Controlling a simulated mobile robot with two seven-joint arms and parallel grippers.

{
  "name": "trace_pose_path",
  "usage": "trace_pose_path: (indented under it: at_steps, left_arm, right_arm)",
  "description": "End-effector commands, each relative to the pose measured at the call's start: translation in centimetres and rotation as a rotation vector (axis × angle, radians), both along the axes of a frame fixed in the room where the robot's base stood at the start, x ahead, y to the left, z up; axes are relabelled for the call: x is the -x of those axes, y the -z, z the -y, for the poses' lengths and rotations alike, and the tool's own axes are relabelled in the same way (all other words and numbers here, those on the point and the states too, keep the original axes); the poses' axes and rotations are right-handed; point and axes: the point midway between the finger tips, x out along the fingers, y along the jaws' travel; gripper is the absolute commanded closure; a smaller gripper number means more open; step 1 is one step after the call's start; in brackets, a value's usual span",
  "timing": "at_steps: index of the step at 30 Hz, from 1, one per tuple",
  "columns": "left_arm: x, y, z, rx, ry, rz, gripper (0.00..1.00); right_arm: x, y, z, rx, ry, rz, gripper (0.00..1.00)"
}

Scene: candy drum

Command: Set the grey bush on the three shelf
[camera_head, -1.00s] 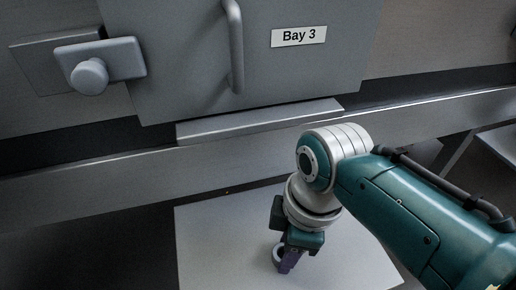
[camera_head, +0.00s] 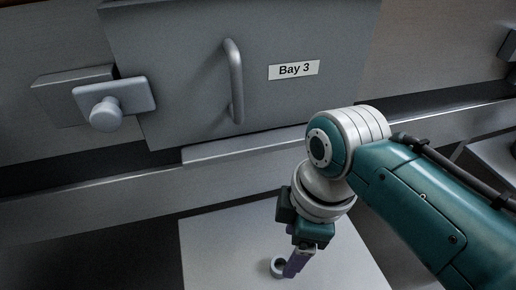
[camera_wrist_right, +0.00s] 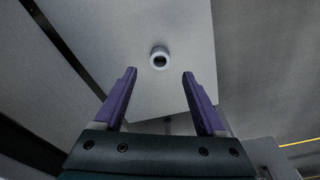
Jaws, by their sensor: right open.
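The grey bush (camera_head: 277,267) is a small light-grey ring with a dark hole, lying on a pale flat board or tabletop (camera_head: 215,250). In the right wrist view the bush (camera_wrist_right: 159,59) sits beyond the fingertips, between their lines and apart from both. My right gripper (camera_head: 296,264) points down beside the bush in the head view, its purple finger partly overlapping it. In the right wrist view my right gripper (camera_wrist_right: 160,74) is open and empty. A grey door labelled "Bay 3" (camera_head: 294,70) stands upright behind. The shelf inside is hidden. My left gripper is not seen.
The door has a vertical bar handle (camera_head: 235,82). A block with a round knob (camera_head: 106,114) is at its left edge. A metal ledge (camera_head: 240,146) runs below the door. The board around the bush is clear.

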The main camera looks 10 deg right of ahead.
Motion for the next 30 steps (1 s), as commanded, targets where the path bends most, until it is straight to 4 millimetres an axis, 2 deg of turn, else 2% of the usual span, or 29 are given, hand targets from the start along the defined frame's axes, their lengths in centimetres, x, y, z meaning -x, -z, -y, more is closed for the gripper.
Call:
trace_pose_path:
  at_steps: [1, 6, 14, 17, 20, 23, 27, 30]
  left_arm:
    - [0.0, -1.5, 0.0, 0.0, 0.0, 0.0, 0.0]
    - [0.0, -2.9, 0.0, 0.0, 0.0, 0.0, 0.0]
    - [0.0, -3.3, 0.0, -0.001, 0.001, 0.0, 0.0]
    - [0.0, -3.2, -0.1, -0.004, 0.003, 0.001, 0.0]
    - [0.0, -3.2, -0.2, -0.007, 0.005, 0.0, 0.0]
    - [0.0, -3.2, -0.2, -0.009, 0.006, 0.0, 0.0]
    - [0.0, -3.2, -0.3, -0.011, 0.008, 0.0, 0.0]
    - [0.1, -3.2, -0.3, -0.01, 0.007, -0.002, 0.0]
  right_arm:
    - [0.0, -1.9, 0.2, 0.001, 0.0, 0.003, 0.27]
    - [0.2, -4.5, 0.5, 0.0, 0.001, 0.001, 0.27]
    - [0.4, -5.4, 0.7, 0.0, 0.009, 0.0, 0.27]
    - [1.3, -5.4, 1.3, 0.001, 0.082, 0.01, 0.27]
    - [3.4, -5.8, 2.6, 0.001, 0.247, 0.032, 0.27]
    - [6.3, -7.1, 4.1, -0.006, 0.462, 0.068, 0.27]
    - [10.0, -10.0, 6.0, -0.032, 0.737, 0.122, 0.27]
    - [11.9, -12.1, 6.7, -0.059, 0.879, 0.149, 0.27]
